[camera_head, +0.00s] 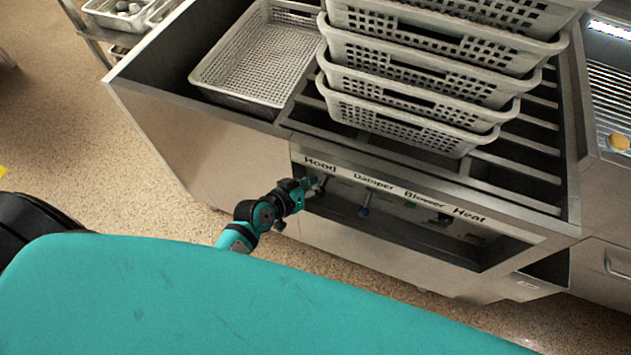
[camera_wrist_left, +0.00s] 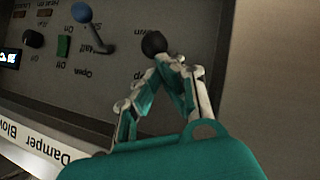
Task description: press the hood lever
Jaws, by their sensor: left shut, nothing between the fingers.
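The hood lever shows in the left wrist view as a black ball knob (camera_wrist_left: 153,43). It stands out from the grey control panel (camera_wrist_left: 125,70), near printed words that appear upside down. My left gripper (camera_wrist_left: 172,60) is shut and empty, with its fingertips right at the ball knob. I cannot tell whether they touch it. In the head view my left gripper (camera_head: 318,186) is in front of the panel's left end, just below the "Hood" label (camera_head: 320,164), and mostly hides the lever. My right gripper is not in view.
Right of the hood lever in the head view are the blue damper lever (camera_head: 365,211) and green blower switch (camera_head: 410,205). A metal strip overhangs the recessed panel. Above, the counter holds stacked perforated baskets (camera_head: 400,130) and a separate basket (camera_head: 215,72).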

